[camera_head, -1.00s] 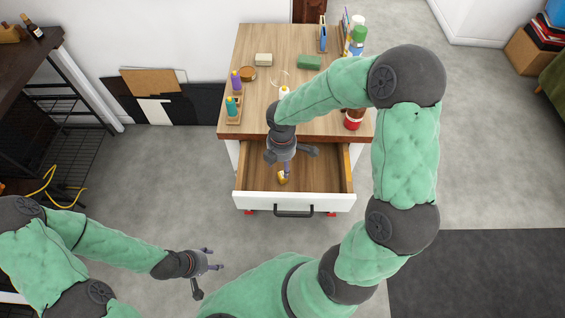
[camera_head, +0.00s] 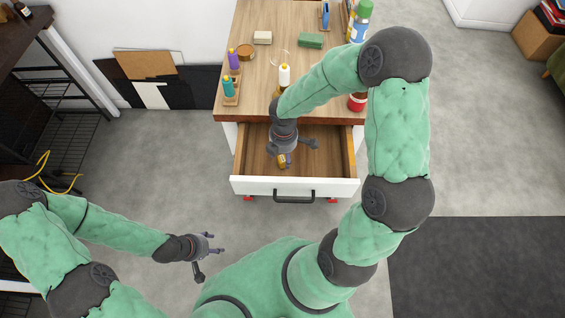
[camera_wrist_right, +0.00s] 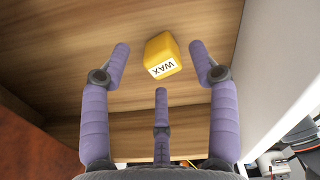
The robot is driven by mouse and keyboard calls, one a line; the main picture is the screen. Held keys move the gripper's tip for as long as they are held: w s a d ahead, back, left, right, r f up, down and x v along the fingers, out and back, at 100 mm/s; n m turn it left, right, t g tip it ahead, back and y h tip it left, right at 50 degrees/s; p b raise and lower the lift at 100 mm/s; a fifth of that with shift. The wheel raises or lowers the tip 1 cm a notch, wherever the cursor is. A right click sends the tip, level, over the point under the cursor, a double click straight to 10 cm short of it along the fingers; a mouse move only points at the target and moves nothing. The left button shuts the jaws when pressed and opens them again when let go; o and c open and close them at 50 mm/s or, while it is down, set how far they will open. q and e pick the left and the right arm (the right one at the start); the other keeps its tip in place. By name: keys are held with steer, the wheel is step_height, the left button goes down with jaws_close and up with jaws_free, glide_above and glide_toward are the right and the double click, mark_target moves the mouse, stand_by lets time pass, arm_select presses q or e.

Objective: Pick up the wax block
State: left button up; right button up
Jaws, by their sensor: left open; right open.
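The wax block (camera_wrist_right: 164,54) is a small yellow block with a white WAX label. It lies on the wooden floor of the open drawer (camera_head: 330,155). In the head view the block (camera_head: 282,162) is partly hidden by my right gripper (camera_head: 287,152), which reaches down into the drawer above it. In the right wrist view my right gripper (camera_wrist_right: 160,62) is open, with two fingers on either side of the block and a third below it in the picture. The fingers look apart from the block. My left gripper (camera_head: 213,255) is open and empty over the floor at the lower left.
The drawer's white front (camera_head: 250,187) with a dark handle (camera_head: 293,196) stands close to my right gripper. The wooden tabletop (camera_head: 262,75) above holds bottles, a green block (camera_head: 311,40) and a red container (camera_head: 357,102). Dark shelves (camera_head: 80,130) stand at the left.

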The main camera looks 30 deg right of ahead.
mark_target(283, 158)
step_height(283, 158, down, 3)
steer(key=shift+b, duration=0.6)
arm_select(q)
steer(key=shift+f, duration=0.9)
arm_select(e)
steer(key=shift+r, duration=0.1)
steer(key=c, duration=1.2)
arm_select(q)
steer(key=shift+r, duration=0.1)
arm_select(e)
steer(key=shift+r, duration=0.1)
steer(key=shift+r+p, duration=0.75)
steer(key=shift+r, duration=0.05)
arm_select(q)
step_height(283, 158, up, 8)
steer(key=p, duration=0.6)
steer(key=shift+p, duration=0.4)
arm_select(e)
steer(key=s+a+r, duration=0.1)
steer(key=s+r, duration=0.2)
steer(key=s, duration=0.1)
steer(key=s+a+r, duration=0.1)
steer(key=s+r, duration=0.3)
steer(key=s, duration=0.1)
steer(key=s+a+r, duration=0.1)
steer(key=s+r, duration=0.3)
steer(key=shift+s+a+r, duration=0.1)
steer(key=shift+s, duration=0.25)
